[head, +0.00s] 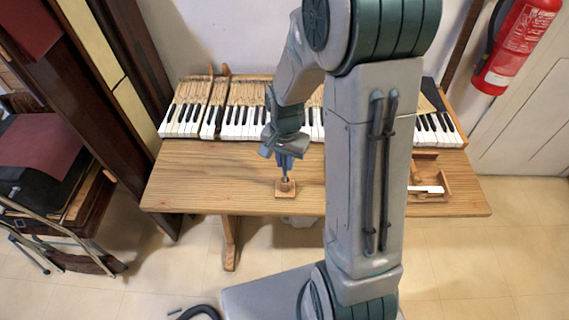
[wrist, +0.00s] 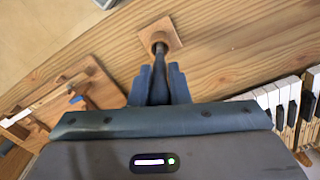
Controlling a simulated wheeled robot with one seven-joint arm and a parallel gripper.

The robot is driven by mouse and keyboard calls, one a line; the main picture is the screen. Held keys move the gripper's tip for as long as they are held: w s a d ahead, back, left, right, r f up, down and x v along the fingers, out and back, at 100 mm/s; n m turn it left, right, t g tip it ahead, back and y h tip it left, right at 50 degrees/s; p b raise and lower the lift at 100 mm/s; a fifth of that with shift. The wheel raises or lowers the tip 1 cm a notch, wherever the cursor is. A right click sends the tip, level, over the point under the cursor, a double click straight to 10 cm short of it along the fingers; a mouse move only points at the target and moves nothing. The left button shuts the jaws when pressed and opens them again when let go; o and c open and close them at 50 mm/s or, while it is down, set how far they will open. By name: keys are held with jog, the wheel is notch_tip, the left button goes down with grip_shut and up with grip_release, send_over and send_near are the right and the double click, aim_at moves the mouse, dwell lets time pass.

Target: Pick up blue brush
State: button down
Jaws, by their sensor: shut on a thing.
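The blue brush shows as a thin dark blue-grey shaft (wrist: 159,62) between my fingers in the wrist view; its bristles cannot be made out. Its far end meets a small round wooden holder (wrist: 158,39) on a square wooden base (wrist: 168,28). In the head view the base (head: 286,193) sits near the front edge of the table. My gripper (head: 285,163) points down over it, and its blue fingers (wrist: 157,78) are shut on the shaft. Whether the shaft's end is still inside the holder cannot be told.
The wooden table (head: 220,185) carries a long row of piano keys (head: 240,122) along its back. An open wooden tray (head: 425,193) with a white piece (head: 426,189) lies at the right. The table top left of the base is clear. A red extinguisher (head: 515,45) hangs at the far right.

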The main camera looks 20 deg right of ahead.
notch_tip(320, 180, up, 3)
jog(key=shift+f, duration=0.2)
jog(key=w+d+r+b, duration=0.1)
jog(key=w+d+r, duration=0.4)
jog(key=d, duration=0.5)
jog(key=shift+d+r+b, duration=0.25)
jog(key=shift+r+b, duration=0.15)
jog(key=shift+r, duration=0.45)
jog(key=shift+w, duration=0.1)
